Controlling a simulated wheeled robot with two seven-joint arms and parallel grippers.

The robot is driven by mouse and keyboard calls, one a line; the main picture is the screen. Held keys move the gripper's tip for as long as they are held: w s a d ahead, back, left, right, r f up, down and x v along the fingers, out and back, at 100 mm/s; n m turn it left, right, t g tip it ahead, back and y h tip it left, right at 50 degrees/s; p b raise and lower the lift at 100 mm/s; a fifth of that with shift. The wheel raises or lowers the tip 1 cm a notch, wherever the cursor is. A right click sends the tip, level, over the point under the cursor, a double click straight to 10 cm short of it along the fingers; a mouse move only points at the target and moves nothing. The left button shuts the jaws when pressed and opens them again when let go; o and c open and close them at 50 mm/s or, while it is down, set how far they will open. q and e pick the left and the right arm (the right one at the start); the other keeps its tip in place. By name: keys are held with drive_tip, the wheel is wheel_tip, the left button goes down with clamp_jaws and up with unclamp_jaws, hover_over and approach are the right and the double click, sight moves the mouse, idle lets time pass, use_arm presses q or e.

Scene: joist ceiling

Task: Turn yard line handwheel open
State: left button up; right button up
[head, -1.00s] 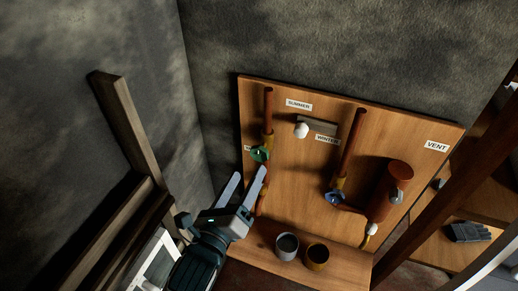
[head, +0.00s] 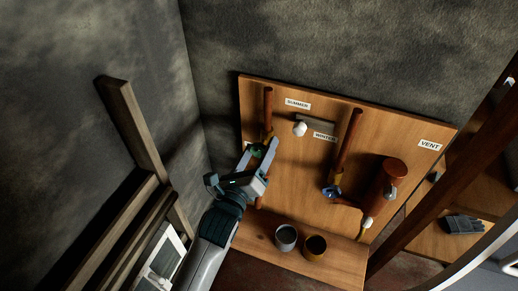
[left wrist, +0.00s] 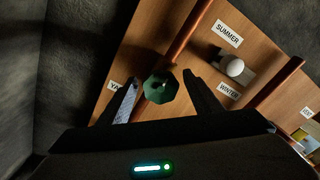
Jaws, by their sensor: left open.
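The green handwheel (left wrist: 161,87) sits on a copper pipe on the wooden board. In the left wrist view it lies between the two open fingers of my left gripper (left wrist: 160,95), a little toward the fingertips. A label beginning "YA" (left wrist: 115,86) is beside it, partly hidden by a finger. In the head view my left gripper (head: 259,155) reaches up to the green handwheel (head: 258,150), which is partly covered by the fingers. I cannot tell whether a finger touches the wheel. My right gripper is not in view.
A blue handwheel (head: 331,191) is on the pipe to the right. A white knob (head: 299,129) is between the SUMMER and WINTER labels. Two cups (head: 286,237) (head: 315,247) stand on the ledge below. A copper cylinder (head: 388,181) is near the VENT label. A dark post crosses at right.

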use_arm(q)
drive_tip(key=c, duration=1)
drive_tip(key=shift+c, duration=0.2)
drive_tip(key=shift+n, duration=0.4)
drive_tip(key=n, duration=0.3)
drive_tip(key=shift+f+n, duration=0.1)
drive_tip(key=shift+n, duration=1.4)
drive_tip(key=o, duration=1)
drive_tip(key=shift+o, duration=0.2)
